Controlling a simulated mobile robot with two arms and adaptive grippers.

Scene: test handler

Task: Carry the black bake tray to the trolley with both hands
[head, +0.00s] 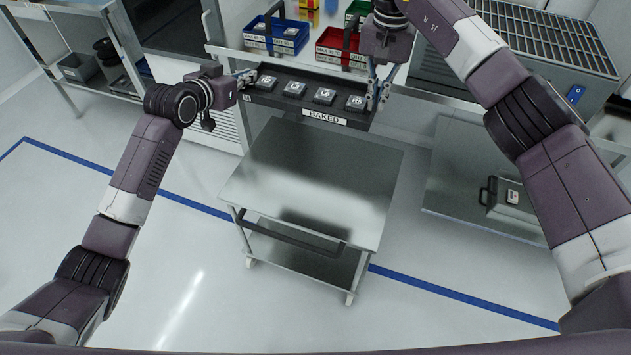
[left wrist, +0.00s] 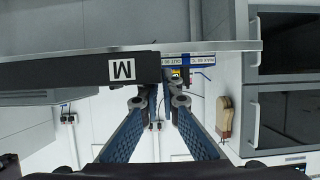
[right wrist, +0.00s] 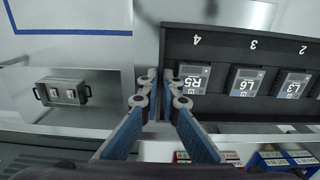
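The black bake tray (head: 275,104), labelled BAKED, is held roughly level at the far side of the trolley, with several small square devices in it. The trolley (head: 300,165) has a bare, shiny metal top and a lower shelf. My left gripper (head: 246,77) is shut on the tray's left end; the left wrist view shows the tray wall (left wrist: 70,72) with an M label, the fingers (left wrist: 163,95) close together on its end. My right gripper (head: 378,92) is shut on the right end; its fingertips (right wrist: 160,92) pinch the end wall of the tray (right wrist: 222,52).
Behind the tray is a bench with a blue bin (head: 275,45) and a red bin (head: 335,55). A grated metal unit (head: 550,45) stands at the right. The floor left of the trolley is clear.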

